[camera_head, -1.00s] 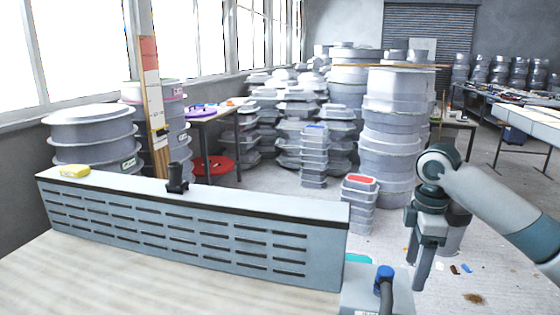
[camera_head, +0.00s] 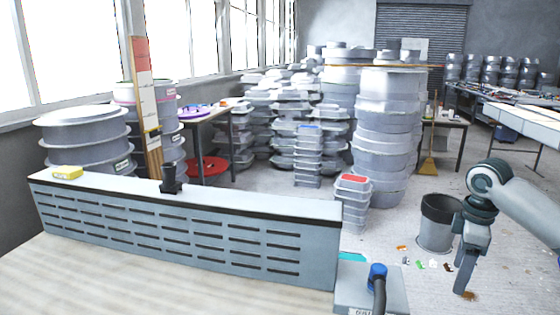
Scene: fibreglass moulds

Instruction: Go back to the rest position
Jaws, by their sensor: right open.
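My right gripper (camera_head: 466,283) shows at the right of the head view, pointing down at the end of my right arm. It is open and nothing shows between its fingers. It hangs to the right of the blue-capped grey box and appears in front of the floor, apart from other things. My left gripper and left arm are out of the picture.
A grey slotted panel (camera_head: 190,232) with a yellow item (camera_head: 67,172) on top stands on the pale table (camera_head: 110,285). A grey box with a blue-capped handle (camera_head: 377,272) is at its right end. A grey bin (camera_head: 436,225) stands near my right arm. Stacked moulds (camera_head: 385,140) fill the back.

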